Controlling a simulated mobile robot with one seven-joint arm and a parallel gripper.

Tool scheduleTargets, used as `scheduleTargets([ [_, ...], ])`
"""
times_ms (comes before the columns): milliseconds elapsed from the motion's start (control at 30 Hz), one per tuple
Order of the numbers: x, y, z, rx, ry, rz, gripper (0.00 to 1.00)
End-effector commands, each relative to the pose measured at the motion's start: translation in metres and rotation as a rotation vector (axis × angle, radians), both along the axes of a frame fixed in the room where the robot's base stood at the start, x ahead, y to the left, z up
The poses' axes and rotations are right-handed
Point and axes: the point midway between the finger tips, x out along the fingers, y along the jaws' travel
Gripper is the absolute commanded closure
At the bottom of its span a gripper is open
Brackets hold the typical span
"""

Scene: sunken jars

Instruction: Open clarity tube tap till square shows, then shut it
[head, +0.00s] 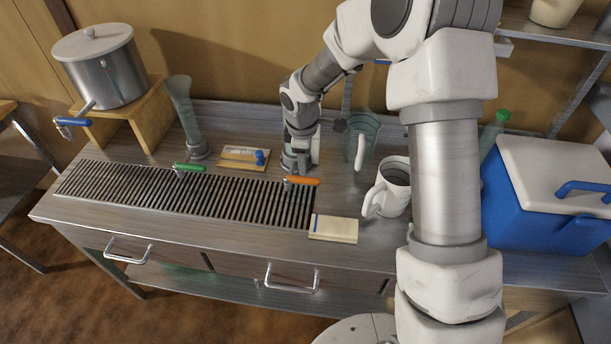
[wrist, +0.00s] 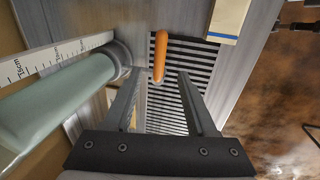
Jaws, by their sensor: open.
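An orange tap handle (head: 303,181) sits at the back edge of the slatted drain, below my gripper (head: 300,166). In the wrist view the orange handle (wrist: 160,55) lies just beyond and between the open fingertips of my gripper (wrist: 159,76), with nothing gripped. A pale green tube (wrist: 60,100) with a centimetre scale (wrist: 55,58) beside it runs along the left of the wrist view. My arm mostly hides this tube in the head view. A second, flared glass tube (head: 185,112) with a green tap handle (head: 190,168) stands further left. No square is visible.
The slatted drain (head: 130,193) lies in front of the taps. A steel pot (head: 105,75) with a blue tap stands on a wooden stand at left. A white mug (head: 393,190), glass jug (head: 366,128) and blue cooler (head: 535,215) are at right. A notepad (head: 335,229) lies at the front edge.

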Motion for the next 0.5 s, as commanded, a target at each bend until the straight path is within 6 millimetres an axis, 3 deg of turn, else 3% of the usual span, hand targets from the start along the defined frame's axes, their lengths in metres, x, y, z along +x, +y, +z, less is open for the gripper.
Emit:
scheduleTargets([
  [200, 0.008, -0.002, -0.047, 0.000, 0.004, 0.000, 0.43],
  [500, 0.016, -0.003, -0.081, -0.001, 0.001, 0.000, 0.43],
])
